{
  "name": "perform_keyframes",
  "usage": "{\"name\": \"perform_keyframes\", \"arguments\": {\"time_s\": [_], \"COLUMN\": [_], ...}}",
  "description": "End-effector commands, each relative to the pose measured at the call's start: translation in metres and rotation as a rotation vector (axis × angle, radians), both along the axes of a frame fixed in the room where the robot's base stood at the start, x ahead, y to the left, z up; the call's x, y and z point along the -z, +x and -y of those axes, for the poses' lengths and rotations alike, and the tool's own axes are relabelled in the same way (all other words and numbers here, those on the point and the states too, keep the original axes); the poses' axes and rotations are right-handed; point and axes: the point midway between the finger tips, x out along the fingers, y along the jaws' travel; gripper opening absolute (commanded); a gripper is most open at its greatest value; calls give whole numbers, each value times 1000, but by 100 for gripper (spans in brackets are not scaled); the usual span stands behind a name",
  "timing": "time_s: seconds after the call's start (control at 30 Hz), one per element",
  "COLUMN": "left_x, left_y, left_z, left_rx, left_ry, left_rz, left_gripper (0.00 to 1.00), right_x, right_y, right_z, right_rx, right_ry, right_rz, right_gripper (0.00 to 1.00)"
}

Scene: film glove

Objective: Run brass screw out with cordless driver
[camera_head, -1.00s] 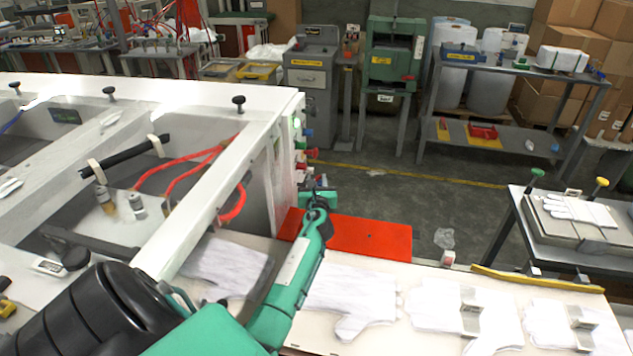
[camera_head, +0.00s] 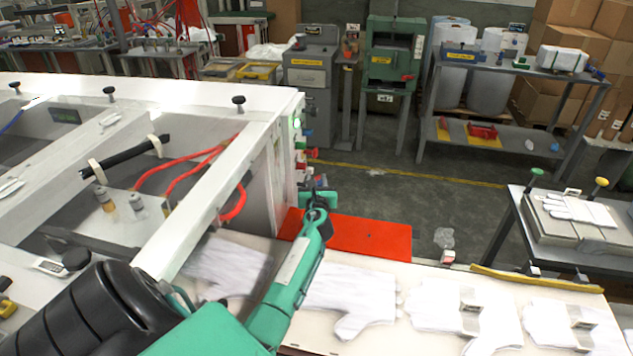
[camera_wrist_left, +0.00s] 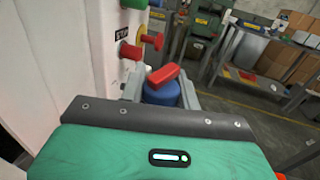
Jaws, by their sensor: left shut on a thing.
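My left gripper (camera_wrist_left: 162,92) is shut on a blue, round-bodied tool with a red block on top, which looks like the cordless driver (camera_wrist_left: 163,93). In the head view, my left gripper (camera_head: 318,203) is small and dark at the end of my green arm, beside the end face of the white machine (camera_head: 285,165). The held tool is mostly hidden there. The brass screw cannot be made out in either view. My right gripper is not in view.
Red and green buttons (camera_wrist_left: 130,50) stick out of the white panel close to the gripper. A red plate (camera_head: 365,236) lies below it on the bench. White gloves (camera_head: 350,298) lie along the bench front.

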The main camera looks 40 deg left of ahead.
Motion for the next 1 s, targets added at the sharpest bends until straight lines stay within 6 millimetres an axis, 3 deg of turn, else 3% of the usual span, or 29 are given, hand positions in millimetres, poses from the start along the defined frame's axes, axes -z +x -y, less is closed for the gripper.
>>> {"name": "perform_keyframes", "arguments": {"time_s": [1.0], "left_x": [4], "left_y": [0], "left_z": [0], "left_rx": [1], "left_ry": [1], "left_rz": [1], "left_gripper": [9], "right_x": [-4], "right_y": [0], "right_z": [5], "right_rx": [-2], "right_ry": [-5], "right_rz": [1], "right_gripper": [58]}}
